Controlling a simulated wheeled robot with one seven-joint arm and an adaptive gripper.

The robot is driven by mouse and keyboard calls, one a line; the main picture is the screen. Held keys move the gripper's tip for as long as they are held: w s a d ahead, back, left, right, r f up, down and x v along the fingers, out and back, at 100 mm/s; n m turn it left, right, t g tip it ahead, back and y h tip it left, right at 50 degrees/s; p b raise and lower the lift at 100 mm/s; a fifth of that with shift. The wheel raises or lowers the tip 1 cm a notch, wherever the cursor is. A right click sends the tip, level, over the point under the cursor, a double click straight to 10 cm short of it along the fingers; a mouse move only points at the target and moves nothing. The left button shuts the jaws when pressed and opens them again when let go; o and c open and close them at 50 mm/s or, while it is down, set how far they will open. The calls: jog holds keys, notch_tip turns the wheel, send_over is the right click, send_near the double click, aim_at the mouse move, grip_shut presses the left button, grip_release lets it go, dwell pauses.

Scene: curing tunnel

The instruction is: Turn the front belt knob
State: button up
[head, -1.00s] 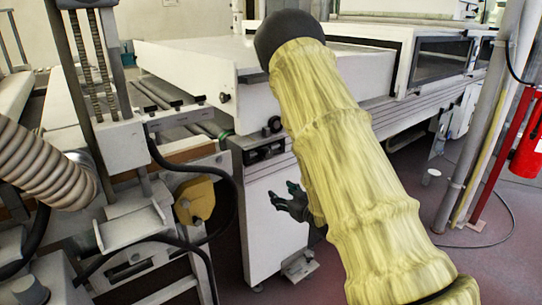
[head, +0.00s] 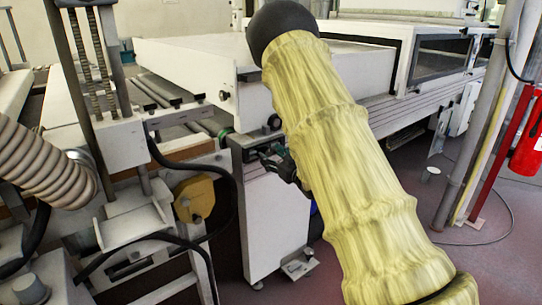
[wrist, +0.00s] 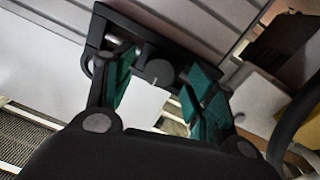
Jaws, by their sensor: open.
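The belt knob (wrist: 158,72) is a dark grey round dial with a pale mark. It sits on a black panel (wrist: 105,40) in the wrist view. My gripper (wrist: 163,86) is open, with one green-padded finger on either side of the knob in that view. I cannot tell whether either pad touches it. In the head view my gripper (head: 278,163) is at the black panel on the front end of the white machine. There the gripper and my yellow-sleeved arm hide much of the panel, and I cannot make out the knob between the fingers.
Another dark knob (head: 274,122) is on the machine just above the gripper. A yellow box (head: 195,200) and a black cable (head: 236,205) are to the left. A metal pole (head: 490,110) and a red extinguisher (head: 527,150) stand at the right. The floor between is mostly clear.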

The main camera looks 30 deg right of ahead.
jog(key=shift+w, duration=0.75)
jog(key=c, duration=1)
jog(key=shift+c, duration=0.2)
jog(key=shift+n, duration=0.4)
jog(key=n+b, duration=0.1)
jog(key=n, duration=0.1)
jog(key=shift+f+n, duration=0.15)
jog(key=shift+n, duration=0.25)
jog(key=shift+n+b, duration=0.95)
jog(key=shift+n, duration=1.15)
